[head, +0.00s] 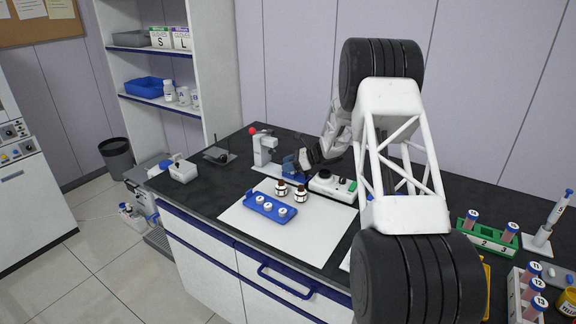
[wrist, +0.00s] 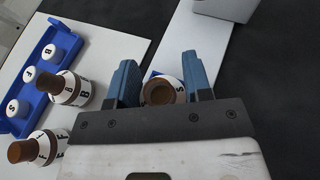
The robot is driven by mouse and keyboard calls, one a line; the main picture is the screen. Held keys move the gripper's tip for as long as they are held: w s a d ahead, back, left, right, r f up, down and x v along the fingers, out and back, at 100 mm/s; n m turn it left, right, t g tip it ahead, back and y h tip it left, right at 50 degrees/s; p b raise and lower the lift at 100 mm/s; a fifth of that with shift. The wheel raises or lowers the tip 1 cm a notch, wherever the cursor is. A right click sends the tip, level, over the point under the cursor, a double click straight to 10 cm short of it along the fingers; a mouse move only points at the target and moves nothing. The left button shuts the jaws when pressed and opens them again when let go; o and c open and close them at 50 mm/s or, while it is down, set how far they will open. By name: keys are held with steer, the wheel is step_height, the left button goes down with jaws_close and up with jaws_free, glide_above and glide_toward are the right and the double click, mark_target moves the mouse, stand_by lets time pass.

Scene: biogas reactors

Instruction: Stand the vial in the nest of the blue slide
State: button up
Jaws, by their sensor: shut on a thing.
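My gripper (wrist: 162,85) is shut on a brown open-topped vial (wrist: 160,92) whose white label shows an S. The blue fingers are on either side of it, and it shows roughly upright from above. A small blue edge (wrist: 152,74), seemingly of the blue slide, shows right beside the vial in the wrist view. In the head view my gripper (head: 298,164) is low over the white base plate (head: 266,172) of the press (head: 263,148). The held vial is not clear there. The nest is hidden, and I cannot tell whether the vial touches it.
Two brown vials (head: 280,188) (head: 300,194) stand on the white mat (head: 318,232), left of my gripper in the wrist view. A blue tray (head: 270,208) holds three white lettered caps. A white control box (head: 332,186) stands close right of my gripper. Tube racks (head: 488,238) are far right.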

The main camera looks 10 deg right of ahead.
steer(key=shift+f, duration=0.1)
steer(key=o, duration=0.9)
steer(key=shift+o, duration=0.2)
steer(key=v, duration=1.2)
